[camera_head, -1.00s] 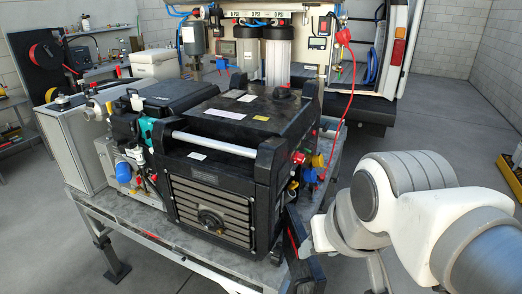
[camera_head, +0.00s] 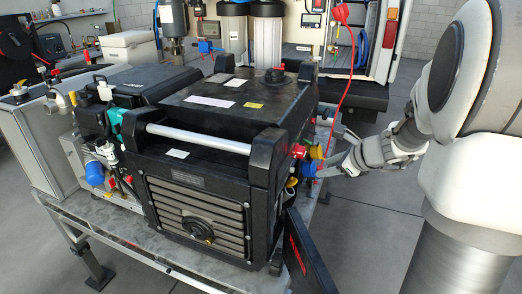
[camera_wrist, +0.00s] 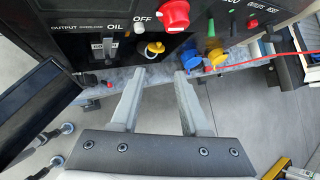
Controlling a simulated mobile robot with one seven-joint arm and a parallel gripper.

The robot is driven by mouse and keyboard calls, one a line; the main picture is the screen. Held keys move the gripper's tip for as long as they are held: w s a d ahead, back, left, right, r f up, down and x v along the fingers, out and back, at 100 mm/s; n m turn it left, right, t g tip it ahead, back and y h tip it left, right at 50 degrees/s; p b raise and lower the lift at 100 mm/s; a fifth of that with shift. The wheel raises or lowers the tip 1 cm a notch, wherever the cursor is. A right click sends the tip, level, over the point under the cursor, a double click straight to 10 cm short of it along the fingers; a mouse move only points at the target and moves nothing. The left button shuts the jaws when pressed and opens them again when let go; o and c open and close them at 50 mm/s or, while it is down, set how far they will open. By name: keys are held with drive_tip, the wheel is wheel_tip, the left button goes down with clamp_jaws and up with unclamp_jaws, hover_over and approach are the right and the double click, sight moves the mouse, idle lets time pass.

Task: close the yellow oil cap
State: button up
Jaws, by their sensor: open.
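The yellow oil cap (camera_wrist: 155,48) is on the generator's side panel in the wrist view, right of the OIL label and below a red knob. In the head view it is a small yellow spot (camera_head: 291,182) low on the panel; whether it is seated is too small to tell. My gripper (camera_wrist: 160,76) is open and empty. Its two fingers point at the panel, with the cap ahead, just beyond and slightly left of the fingertips. In the head view my gripper (camera_head: 325,167) is at the panel's right, partly behind the blue and yellow fittings.
The red knob (camera_wrist: 174,14) sits above the cap. A blue fitting (camera_wrist: 190,60) and another yellow one (camera_wrist: 216,56) are close to the right fingertip. A red cable (camera_wrist: 262,60) runs off right. A dark open flap (camera_head: 308,258) juts out at the generator's lower front corner.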

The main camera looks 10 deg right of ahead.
sight(295, 182)
drive_tip(key=b+x, duration=0.1)
drive_tip(key=x, duration=1.7)
drive_tip(key=shift+f+b, duration=0.2)
drive_tip(key=shift+b, duration=0.1)
clamp_jaws()
